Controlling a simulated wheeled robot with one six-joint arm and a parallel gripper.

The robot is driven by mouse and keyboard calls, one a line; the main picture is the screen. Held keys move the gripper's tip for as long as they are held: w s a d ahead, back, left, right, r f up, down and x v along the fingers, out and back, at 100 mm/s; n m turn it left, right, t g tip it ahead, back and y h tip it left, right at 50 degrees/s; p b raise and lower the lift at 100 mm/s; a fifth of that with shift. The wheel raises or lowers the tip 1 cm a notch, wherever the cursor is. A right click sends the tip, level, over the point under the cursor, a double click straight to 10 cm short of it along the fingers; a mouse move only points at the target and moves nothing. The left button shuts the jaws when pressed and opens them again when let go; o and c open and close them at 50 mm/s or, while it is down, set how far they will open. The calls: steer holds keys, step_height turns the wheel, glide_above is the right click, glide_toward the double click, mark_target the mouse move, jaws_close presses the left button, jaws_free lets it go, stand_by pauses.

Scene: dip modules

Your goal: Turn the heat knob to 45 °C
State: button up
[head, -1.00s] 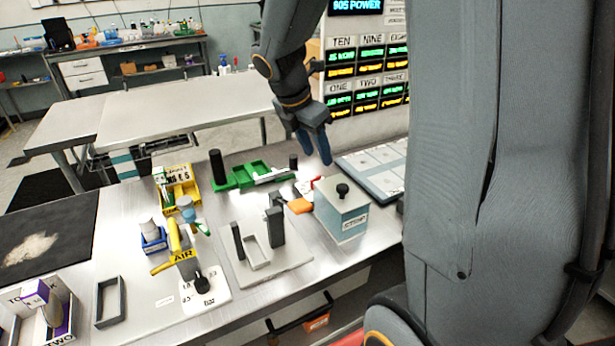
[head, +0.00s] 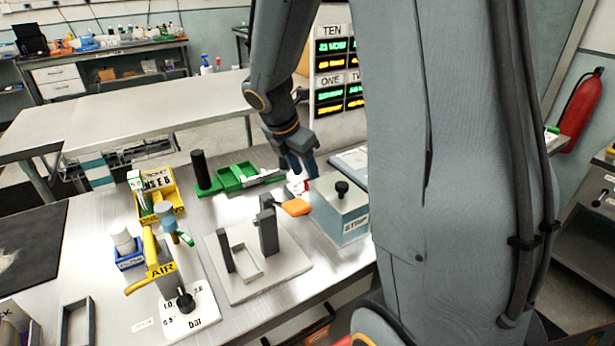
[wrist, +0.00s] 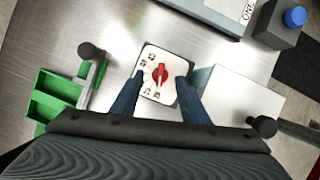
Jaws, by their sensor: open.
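The heat knob (wrist: 160,74) is a red pointer knob on a white square plate (wrist: 150,92) with dark printed marks, too small to read. In the wrist view it lies between my two dark blue fingers. My gripper (wrist: 160,79) is open, one finger on each side of the plate, and does not appear shut on the knob. In the head view my gripper (head: 302,170) points down over the bench, and the white plate (head: 296,187) is partly hidden by the fingers and an orange part.
A pale blue box (head: 340,212) with a black knob stands right of the plate. A green tray (head: 237,177) lies left, an orange piece (head: 295,207) in front. A grey fixture (head: 258,250) and an air valve (head: 160,268) are nearer.

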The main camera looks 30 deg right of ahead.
steer(key=shift+x, duration=1.45)
steer(key=shift+c, duration=0.3)
jaws_close()
